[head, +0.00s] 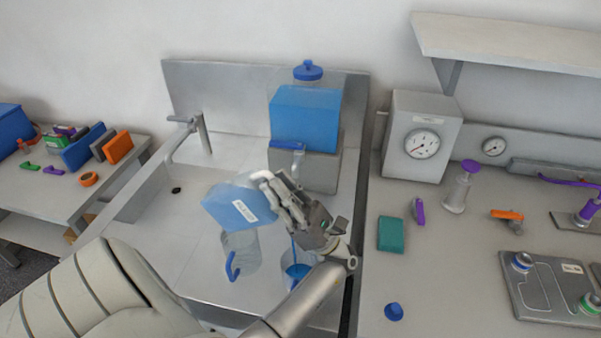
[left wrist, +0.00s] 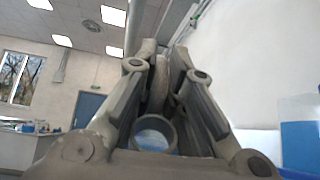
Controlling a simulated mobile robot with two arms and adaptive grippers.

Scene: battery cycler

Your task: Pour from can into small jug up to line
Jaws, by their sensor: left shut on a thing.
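The can (head: 233,204) is a translucent container with blue liquid and a white label. It is held tilted above the sink. My left gripper (head: 283,197) is shut on its pale handle, and the fingers hide part of it. A thin blue stream runs down below the gripper into a small clear jug (head: 286,272) with blue liquid inside. My arm hides part of this jug, and its line cannot be made out. The left wrist view shows the fingers (left wrist: 163,75) close up, with a round rim and pale blue inside between them. My right gripper is not in view.
A clear jug with a blue handle (head: 241,252) stands left of the small jug. A large blue-filled tank (head: 305,115) stands behind, near the faucet (head: 203,133). The right bench holds a gauge box (head: 420,140), a teal block (head: 391,234) and a blue cap (head: 394,312).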

